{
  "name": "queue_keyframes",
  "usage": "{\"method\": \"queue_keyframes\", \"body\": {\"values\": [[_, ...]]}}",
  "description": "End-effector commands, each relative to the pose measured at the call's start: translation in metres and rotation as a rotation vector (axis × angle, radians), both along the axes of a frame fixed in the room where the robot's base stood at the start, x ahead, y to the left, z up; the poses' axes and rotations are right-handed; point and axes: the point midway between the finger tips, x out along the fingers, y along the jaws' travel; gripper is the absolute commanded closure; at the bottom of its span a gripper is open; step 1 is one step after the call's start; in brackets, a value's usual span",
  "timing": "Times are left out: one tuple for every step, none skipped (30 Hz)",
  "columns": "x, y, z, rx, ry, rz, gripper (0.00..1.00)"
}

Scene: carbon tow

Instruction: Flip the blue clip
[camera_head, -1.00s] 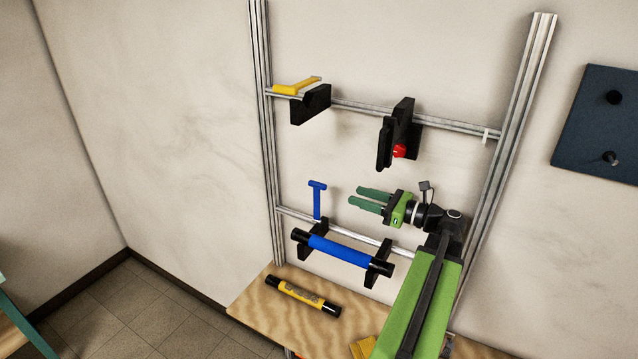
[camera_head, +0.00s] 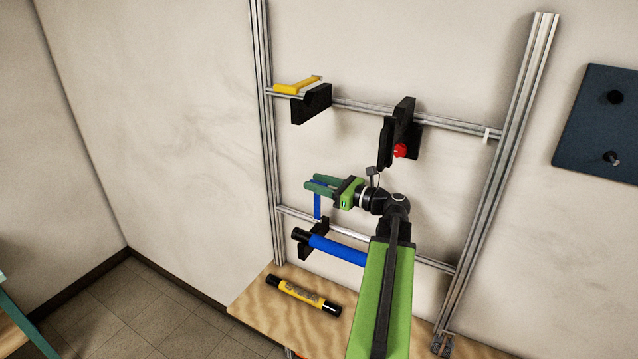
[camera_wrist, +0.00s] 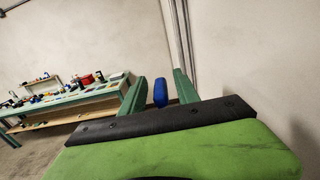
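In the wrist view the blue clip's end (camera_wrist: 160,92) shows between my two green fingers (camera_wrist: 157,94), with a gap to each finger. My gripper is open around the top of the clip.
A blue roll (camera_head: 338,249) with black ends lies in black holders on the lower rail, partly hidden by my arm. A yellow-black roll (camera_head: 303,296) lies on the wooden bench (camera_head: 262,305). A yellow clip (camera_head: 297,86) and a black holder with a red knob (camera_head: 399,151) are on the upper rail.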

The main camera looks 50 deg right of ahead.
Motion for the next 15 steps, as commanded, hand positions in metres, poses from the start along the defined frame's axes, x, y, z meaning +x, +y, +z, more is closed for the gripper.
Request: {"method": "queue_keyframes", "body": {"values": [[-0.0002,0.0,0.0,0.0,0.0,0.0,0.7],[-0.0002,-0.0001,0.0,0.0,0.0,0.0,0.74],[-0.0003,-0.0002,0.0,0.0,0.0,0.0,0.79],[-0.0004,-0.0002,0.0,0.0,0.0,0.0,0.83],[-0.0004,-0.0002,0.0,0.0,0.0,0.0,0.87],[-0.0005,-0.0002,0.0,0.0,0.0,0.0,0.92],[-0.0005,-0.0002,0.0,0.0,0.0,0.0,0.96],[-0.0005,-0.0003,0.0,0.0,0.0,0.0,1.0],[-0.0005,-0.0003,0.0,0.0,0.0,0.0,1.0],[-0.0005,-0.0003,0.0,0.0,0.0,0.0,1.0],[-0.0006,-0.0004,0.0,0.0,0.0,0.0,1.0],[-0.0006,-0.0004,0.0,0.0,0.0,0.0,1.0],[-0.0006,-0.0004,0.0,0.0,0.0,-0.001,1.0],[-0.0007,-0.0005,0.0,0.0,0.0,-0.001,1.0],[-0.0007,-0.0005,0.0,0.0,0.0,-0.001,1.0]]}}
